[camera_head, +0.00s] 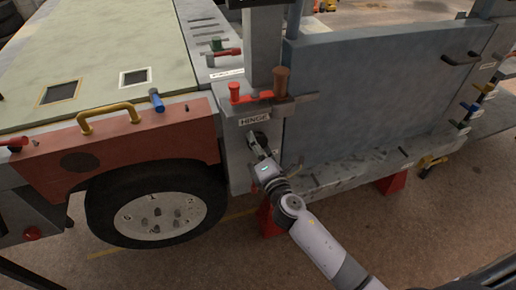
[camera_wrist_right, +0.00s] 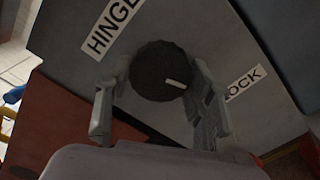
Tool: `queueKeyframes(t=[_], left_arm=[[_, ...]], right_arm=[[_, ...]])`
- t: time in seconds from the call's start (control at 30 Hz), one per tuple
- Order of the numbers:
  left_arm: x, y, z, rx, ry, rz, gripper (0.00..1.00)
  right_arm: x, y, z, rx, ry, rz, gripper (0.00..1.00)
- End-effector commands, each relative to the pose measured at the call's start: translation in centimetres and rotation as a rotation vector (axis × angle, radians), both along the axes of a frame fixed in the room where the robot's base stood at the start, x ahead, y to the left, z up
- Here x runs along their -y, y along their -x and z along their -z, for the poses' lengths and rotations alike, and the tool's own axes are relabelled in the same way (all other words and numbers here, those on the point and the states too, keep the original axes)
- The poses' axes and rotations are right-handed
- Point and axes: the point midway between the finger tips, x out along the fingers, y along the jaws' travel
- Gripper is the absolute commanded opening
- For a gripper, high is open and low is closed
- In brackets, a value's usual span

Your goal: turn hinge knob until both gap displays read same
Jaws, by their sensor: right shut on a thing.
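The hinge knob (camera_wrist_right: 158,72) is a round, dark, ribbed knob with a white pointer line. It sits on a grey post below the HINGE label (camera_head: 254,119), which also shows in the wrist view (camera_wrist_right: 112,24). My right gripper (camera_wrist_right: 157,92) has one finger on each side of the knob and is shut on it. In the head view my right gripper (camera_head: 258,146) reaches the knob from below and hides most of it. Two small framed panels lie on the pale flat top, a tan-framed one (camera_head: 60,92) and a white-framed one (camera_head: 135,77); no reading is legible. My left gripper is not in view.
A red panel (camera_head: 180,137) with a yellow handle (camera_head: 108,113) and a wheel (camera_head: 156,213) stand left of the post. A blue-grey panel (camera_head: 375,95) stands right. A red clamp (camera_head: 236,93) sits above the knob. Open floor lies in front.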

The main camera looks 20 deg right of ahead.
Motion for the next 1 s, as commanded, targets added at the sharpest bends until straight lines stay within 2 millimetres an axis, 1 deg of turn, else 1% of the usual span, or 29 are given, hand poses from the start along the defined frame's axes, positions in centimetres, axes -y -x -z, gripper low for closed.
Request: queueKeyframes(t=[0.03, 0.2, 0.4, 0.67, 1.0], left_arm=[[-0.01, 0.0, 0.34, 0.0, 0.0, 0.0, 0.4], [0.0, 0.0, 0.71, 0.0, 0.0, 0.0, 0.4], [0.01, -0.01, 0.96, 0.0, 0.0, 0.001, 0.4], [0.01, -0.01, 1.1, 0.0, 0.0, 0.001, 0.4], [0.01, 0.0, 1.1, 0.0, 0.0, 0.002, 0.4]], right_arm=[[0.01, 0.03, 0.22, -0.002, -0.041, 0.0, 0.21], [0.0, 0.04, 0.13, -0.007, -0.164, 0.002, 0.21], [0.01, 0.02, 0.06, -0.01, -0.265, 0.002, 0.21], [-0.02, 0.02, 0.01, -0.013, -0.326, 0.001, 0.21], [-0.01, 0.03, 0.0, -0.013, -0.334, 0.001, 0.21]])
